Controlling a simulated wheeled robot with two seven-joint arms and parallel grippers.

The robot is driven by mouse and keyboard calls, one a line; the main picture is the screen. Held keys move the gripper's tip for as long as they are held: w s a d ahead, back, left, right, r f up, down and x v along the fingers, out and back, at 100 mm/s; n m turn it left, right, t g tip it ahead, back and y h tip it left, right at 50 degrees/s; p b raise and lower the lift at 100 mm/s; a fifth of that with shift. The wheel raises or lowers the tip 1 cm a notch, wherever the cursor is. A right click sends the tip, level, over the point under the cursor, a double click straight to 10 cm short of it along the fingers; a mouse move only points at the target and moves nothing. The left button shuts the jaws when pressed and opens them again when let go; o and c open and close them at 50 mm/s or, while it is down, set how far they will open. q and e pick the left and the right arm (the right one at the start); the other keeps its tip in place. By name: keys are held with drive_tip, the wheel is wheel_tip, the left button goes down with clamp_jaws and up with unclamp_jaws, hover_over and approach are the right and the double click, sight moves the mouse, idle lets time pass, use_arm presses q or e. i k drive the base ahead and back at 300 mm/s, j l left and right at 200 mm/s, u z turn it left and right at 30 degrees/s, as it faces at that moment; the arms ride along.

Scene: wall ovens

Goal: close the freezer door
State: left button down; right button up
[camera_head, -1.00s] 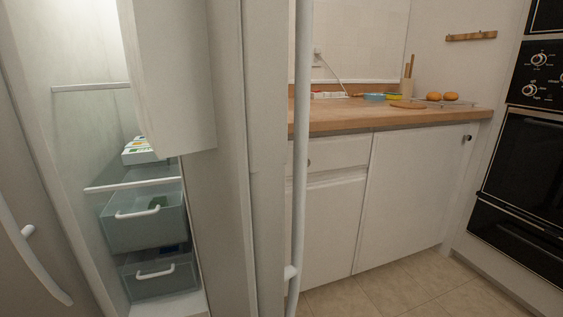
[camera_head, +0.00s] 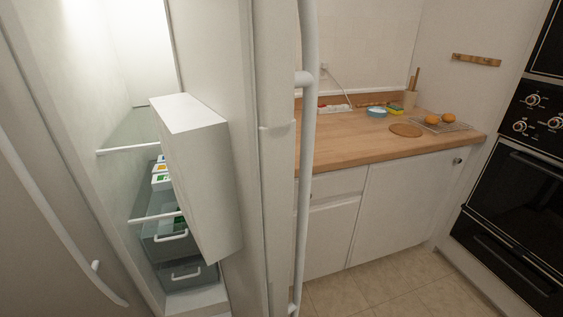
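The freezer door (camera_head: 262,200) stands open, seen nearly edge-on in the middle of the head view. Its long white handle (camera_head: 309,130) runs up its right side. A white box-shaped housing (camera_head: 200,175) sticks out from the door's inner side and hides part of the interior. The lit freezer compartment (camera_head: 105,100) shows to the left, with shelves, small packages (camera_head: 160,178) and grey drawers (camera_head: 185,273). Neither of my grippers is in view.
A second grey door (camera_head: 35,220) with a curved handle is at the far left. To the right are a wooden counter (camera_head: 350,148), white cabinets (camera_head: 400,210) and black wall ovens (camera_head: 510,200). Tiled floor (camera_head: 370,292) is clear in front of the cabinets.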

sight(228, 140)
drive_tip(key=u, duration=0.4)
drive_tip(key=l+u, duration=0.15)
drive_tip(key=u, duration=0.25)
drive_tip(key=l+u, duration=0.1)
drive_tip(key=u, duration=0.3)
drive_tip(key=l+u, duration=0.15)
drive_tip(key=u, duration=0.25)
drive_tip(key=l, duration=1.45)
